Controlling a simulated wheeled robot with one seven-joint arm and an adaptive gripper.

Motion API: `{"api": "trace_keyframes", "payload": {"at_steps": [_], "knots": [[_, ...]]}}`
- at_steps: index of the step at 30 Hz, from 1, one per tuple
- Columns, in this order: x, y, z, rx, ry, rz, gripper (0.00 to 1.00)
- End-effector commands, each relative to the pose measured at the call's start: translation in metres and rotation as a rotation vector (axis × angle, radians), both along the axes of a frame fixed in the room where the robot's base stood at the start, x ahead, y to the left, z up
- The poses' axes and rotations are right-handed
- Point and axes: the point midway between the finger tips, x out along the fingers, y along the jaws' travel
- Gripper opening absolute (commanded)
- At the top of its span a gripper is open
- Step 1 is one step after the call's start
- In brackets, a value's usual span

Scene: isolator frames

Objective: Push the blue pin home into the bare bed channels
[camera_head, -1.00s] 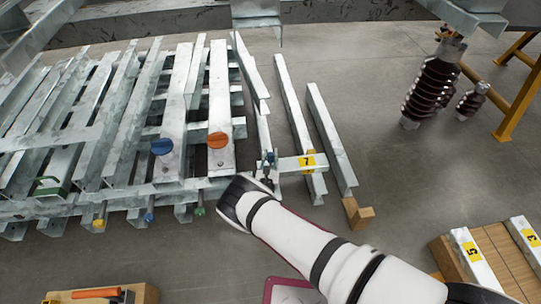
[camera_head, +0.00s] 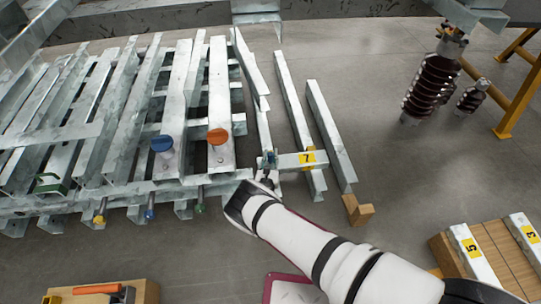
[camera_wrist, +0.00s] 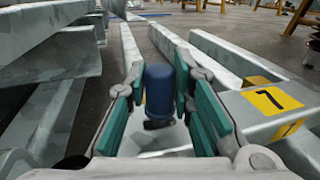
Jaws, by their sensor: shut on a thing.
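The blue pin (camera_wrist: 159,88) stands upright between the teal pads of my gripper (camera_wrist: 160,98) in the wrist view. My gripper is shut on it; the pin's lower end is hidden. In the head view the blue pin (camera_head: 268,158) shows small, just beyond my gripper (camera_head: 264,172), at the left end of a short steel piece with a yellow 7 label (camera_head: 308,158). That piece lies across bare steel channels (camera_head: 295,115). How deep the pin sits cannot be seen.
A wooden block (camera_head: 357,211) lies right of my gripper.

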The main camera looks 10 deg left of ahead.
Motion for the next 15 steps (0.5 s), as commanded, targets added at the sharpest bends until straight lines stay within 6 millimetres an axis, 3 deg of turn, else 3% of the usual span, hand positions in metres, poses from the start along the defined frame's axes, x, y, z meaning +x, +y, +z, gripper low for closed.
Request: {"api": "trace_keyframes", "payload": {"at_steps": [15], "knots": [[0.000, -0.001, -0.012, 0.001, -0.001, -0.001, 0.00]]}}
